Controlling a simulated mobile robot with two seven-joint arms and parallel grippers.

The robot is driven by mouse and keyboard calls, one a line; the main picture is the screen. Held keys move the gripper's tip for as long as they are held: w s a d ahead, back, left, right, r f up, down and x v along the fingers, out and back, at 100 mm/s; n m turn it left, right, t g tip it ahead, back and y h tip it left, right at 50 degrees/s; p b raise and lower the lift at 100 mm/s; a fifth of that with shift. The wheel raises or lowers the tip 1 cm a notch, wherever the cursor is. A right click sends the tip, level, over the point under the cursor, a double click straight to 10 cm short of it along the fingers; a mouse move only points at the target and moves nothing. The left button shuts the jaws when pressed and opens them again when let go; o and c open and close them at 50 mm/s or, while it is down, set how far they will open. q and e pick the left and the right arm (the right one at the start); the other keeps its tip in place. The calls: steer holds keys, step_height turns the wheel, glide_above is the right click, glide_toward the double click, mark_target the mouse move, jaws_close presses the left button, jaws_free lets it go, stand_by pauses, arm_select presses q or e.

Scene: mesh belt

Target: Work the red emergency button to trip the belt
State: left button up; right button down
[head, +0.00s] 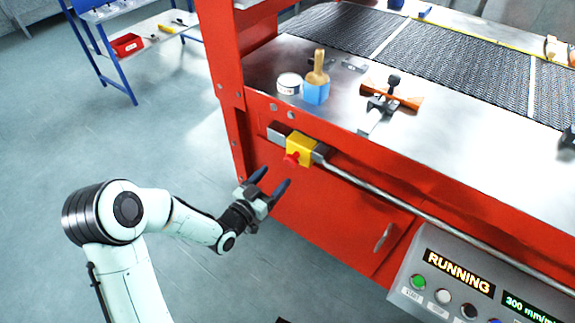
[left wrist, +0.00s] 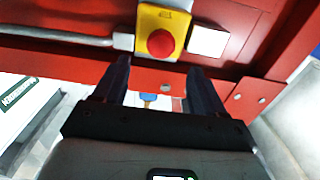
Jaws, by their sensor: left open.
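The red emergency button (head: 291,159) sits on a yellow box (head: 301,146) fixed to the front of the red machine, below its top edge. In the left wrist view the button (left wrist: 161,43) is a round red knob on the yellow box (left wrist: 148,19), just beyond and between the fingertips. My left gripper (head: 273,181) is open and empty, below and left of the button in the head view. Its dark fingers (left wrist: 160,75) point toward the button and appear apart from it. My right gripper is not in view.
A metal rail (head: 370,186) runs along the machine front beside the box. A control panel (head: 455,285) reads RUNNING at lower right. The mesh belt (head: 450,67) lies behind.

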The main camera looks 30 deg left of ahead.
mark_target(289, 162)
arm_select(q)
steer(key=w, duration=0.7)
steer(key=shift+d+b, duration=0.3)
steer(key=shift+b, duration=0.1)
steer(key=shift+s, duration=0.1)
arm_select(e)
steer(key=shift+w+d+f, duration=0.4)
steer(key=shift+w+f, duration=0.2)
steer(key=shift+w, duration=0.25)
